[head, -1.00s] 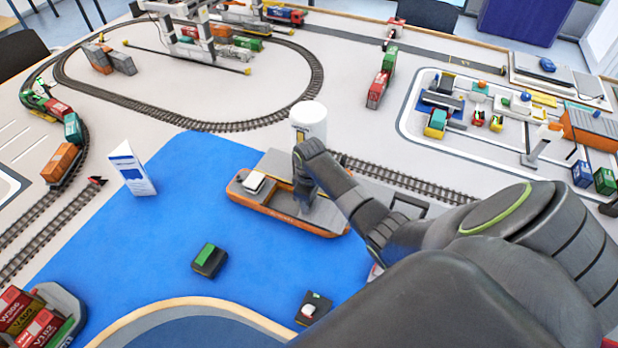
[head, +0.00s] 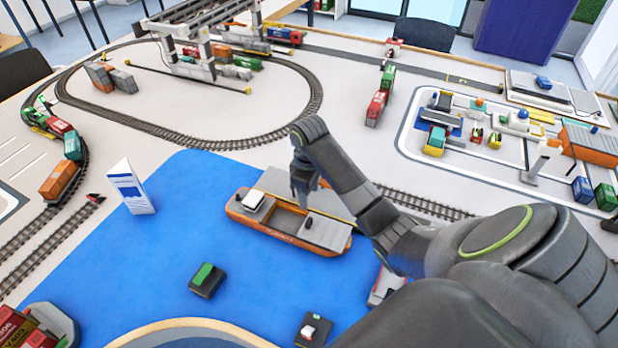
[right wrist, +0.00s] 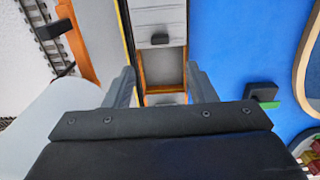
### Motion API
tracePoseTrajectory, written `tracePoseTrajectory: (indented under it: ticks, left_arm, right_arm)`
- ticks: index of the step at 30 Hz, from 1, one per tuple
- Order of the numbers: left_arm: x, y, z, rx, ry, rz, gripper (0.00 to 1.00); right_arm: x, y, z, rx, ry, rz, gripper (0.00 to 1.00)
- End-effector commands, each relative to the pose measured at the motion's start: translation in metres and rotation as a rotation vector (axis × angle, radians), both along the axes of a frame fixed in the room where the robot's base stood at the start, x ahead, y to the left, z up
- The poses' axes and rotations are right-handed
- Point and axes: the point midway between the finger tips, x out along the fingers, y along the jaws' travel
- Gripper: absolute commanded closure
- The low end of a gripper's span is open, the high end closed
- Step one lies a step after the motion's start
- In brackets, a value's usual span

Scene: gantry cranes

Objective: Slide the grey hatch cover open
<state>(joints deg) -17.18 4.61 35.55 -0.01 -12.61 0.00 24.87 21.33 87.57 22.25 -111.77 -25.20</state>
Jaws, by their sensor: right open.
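The orange ship (head: 285,240) floats on the blue mat (head: 165,270) in the middle of the head view. Its grey hatch cover (head: 328,233) lies toward the ship's right end, with a small black handle (head: 308,222) on top. Left of the cover, the brown hold (head: 276,215) is uncovered. My right gripper (head: 303,200) is raised above the ship and apart from the handle. In the right wrist view, its open fingers (right wrist: 160,75) have nothing between them, with the cover (right wrist: 160,22) and handle (right wrist: 159,39) beyond. My left gripper is not in view.
A folded white card (head: 131,188) stands to the left. Two small dark blocks, one with a green top (head: 207,279), lie in front; the blue between is free.

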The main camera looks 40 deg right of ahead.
Motion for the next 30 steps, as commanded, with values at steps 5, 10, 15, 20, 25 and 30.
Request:
tracePoseTrajectory:
  ticks: [5, 10, 15, 20, 25, 30]
  left_arm:
    - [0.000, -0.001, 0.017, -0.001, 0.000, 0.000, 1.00]
    - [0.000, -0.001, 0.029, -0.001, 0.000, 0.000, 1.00]
    - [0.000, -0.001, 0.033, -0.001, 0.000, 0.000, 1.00]
    - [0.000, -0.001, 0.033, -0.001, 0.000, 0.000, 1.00]
    - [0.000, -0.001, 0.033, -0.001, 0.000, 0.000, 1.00]
    - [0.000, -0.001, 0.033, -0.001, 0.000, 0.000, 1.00]
  right_arm:
    - [0.000, 0.000, 0.041, 0.001, 0.002, -0.001, 0.49]
    - [0.000, 0.000, 0.052, 0.000, 0.001, -0.001, 0.49]
    - [0.000, 0.000, 0.056, 0.001, 0.001, -0.001, 0.49]
    - [0.000, 0.000, 0.056, 0.001, 0.001, -0.001, 0.49]
    - [0.000, 0.000, 0.056, 0.001, 0.001, -0.001, 0.49]
    - [0.000, 0.000, 0.056, 0.000, 0.000, -0.001, 0.49]
